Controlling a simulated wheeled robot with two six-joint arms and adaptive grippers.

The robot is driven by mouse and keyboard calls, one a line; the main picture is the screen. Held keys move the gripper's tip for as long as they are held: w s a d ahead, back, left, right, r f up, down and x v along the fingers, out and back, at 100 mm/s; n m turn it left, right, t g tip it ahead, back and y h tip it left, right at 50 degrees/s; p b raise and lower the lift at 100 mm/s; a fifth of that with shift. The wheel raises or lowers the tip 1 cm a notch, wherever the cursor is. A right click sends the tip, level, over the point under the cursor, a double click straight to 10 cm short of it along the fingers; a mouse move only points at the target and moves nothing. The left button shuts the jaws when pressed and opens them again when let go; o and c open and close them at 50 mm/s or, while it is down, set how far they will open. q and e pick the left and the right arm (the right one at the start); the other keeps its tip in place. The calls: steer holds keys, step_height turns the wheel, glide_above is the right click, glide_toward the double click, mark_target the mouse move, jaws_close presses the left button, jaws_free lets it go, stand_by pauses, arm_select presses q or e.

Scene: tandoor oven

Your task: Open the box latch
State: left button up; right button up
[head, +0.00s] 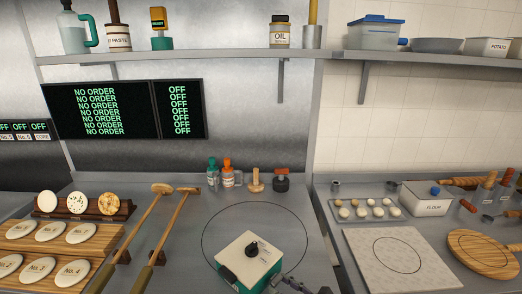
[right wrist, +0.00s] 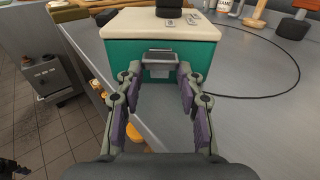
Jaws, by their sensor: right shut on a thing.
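The box (head: 262,251) has a cream lid with a black knob (head: 252,248) and teal sides. It stands at the front of the steel counter, turned at an angle. In the right wrist view the box (right wrist: 112,52) fills the upper middle, and its dark grey latch (right wrist: 159,58) is on the teal face towards me. My right gripper (right wrist: 159,76) is shut on the latch, one finger on each side of it. In the head view my right gripper (head: 288,284) shows only partly at the bottom edge, right of the box. My left gripper is not in view.
Two long wooden-handled tools (head: 170,225) lie left of the box. Bottles (head: 227,172) stand behind it. A pale board (head: 400,262), an egg tray (head: 368,210) and a flour bin (head: 428,198) are at right. Counter around the box is mostly clear.

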steer(key=shift+s+d+f, duration=0.1)
steer(key=shift+f, duration=0.2)
steer(key=shift+s+d+f, duration=0.25)
steer(key=shift+s+d, duration=0.05)
steer(key=shift+d, duration=0.05)
steer(key=shift+s+d+f, duration=0.2)
steer(key=shift+d+f, duration=0.05)
steer(key=shift+f, duration=0.1)
steer(key=shift+s+d+b, duration=0.1)
steer(key=shift+d+b, duration=0.05)
steer(key=shift+b, duration=0.15)
jaws_close()
steer(key=shift+d, duration=0.15)
